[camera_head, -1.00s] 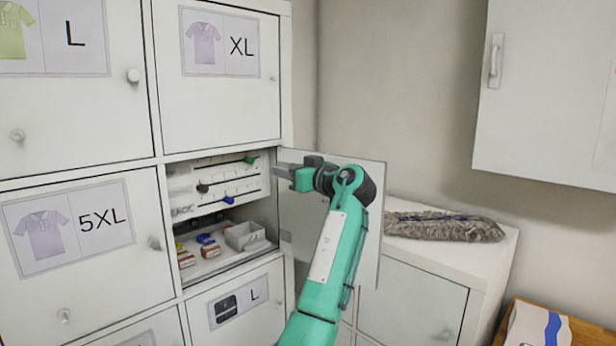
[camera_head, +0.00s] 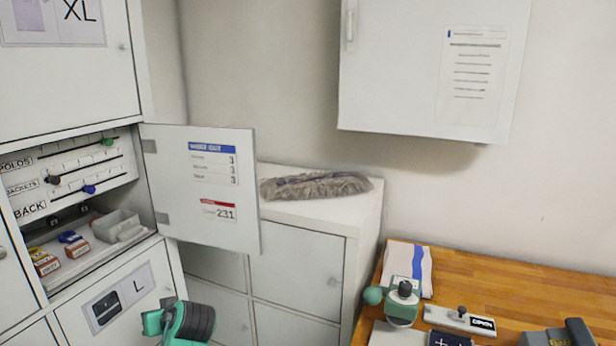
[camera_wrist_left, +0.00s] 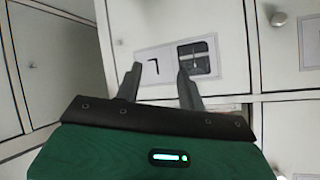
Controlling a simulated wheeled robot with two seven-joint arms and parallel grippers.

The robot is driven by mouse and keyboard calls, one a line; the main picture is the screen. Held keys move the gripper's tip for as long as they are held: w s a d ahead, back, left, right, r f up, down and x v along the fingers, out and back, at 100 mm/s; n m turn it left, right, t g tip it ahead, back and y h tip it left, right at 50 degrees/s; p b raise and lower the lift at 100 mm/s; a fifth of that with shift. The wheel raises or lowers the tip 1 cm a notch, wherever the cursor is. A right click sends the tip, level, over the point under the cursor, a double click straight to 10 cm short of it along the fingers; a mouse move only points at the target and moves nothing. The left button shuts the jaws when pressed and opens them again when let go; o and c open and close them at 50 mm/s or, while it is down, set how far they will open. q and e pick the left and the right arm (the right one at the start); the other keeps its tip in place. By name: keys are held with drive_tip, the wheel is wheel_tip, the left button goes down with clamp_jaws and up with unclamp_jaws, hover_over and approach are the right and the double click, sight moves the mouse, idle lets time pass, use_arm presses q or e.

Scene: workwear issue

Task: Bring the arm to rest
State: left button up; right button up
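Part of my teal arm (camera_head: 180,322) with a black ribbed joint shows at the bottom left of the head view, below the open door; its fingers cannot be made out there. In the left wrist view my left gripper (camera_wrist_left: 160,70) has its two dark fingers apart with nothing between them. Beyond them is a closed white door with a label (camera_wrist_left: 178,62) that appears upside down. The same L label (camera_head: 122,297) shows in the head view under the open compartment. My right gripper is not in view.
A white door (camera_head: 205,190) stands open beside a compartment with slider rails (camera_head: 75,175), small boxes and a grey bin (camera_head: 117,226). A grey fluffy duster (camera_head: 315,187) lies on a low cabinet (camera_head: 345,215). A wooden desk (camera_head: 480,275) holds a stamp and other items. A wall cabinet (camera_head: 400,75) hangs above.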

use_arm(q)
drive_tip(key=s+d+f+m+g+h, duration=0.1)
drive_tip(key=s+d+f+m+h, duration=0.1)
drive_tip(key=s+f, duration=0.5)
drive_tip(key=s+d+f+m+h, duration=0.2)
drive_tip(key=s+f, duration=0.4)
drive_tip(key=s, duration=0.3)
drive_tip(key=s+d+f+m+g+h, duration=0.1)
drive_tip(key=s+d+m+h, duration=0.2)
drive_tip(key=s, duration=0.8)
drive_tip(key=s+d+f+m+g+h, duration=0.15)
drive_tip(key=s+d, duration=0.25)
drive_tip(key=s, duration=0.6)
wheel_tip(320, 180, down, 32)
drive_tip(key=s+g, duration=0.1)
drive_tip(key=g, duration=0.1)
drive_tip(key=s+a+f, duration=0.3)
drive_tip(key=s+f, duration=1.6)
drive_tip(key=shift+g+h, duration=0.35)
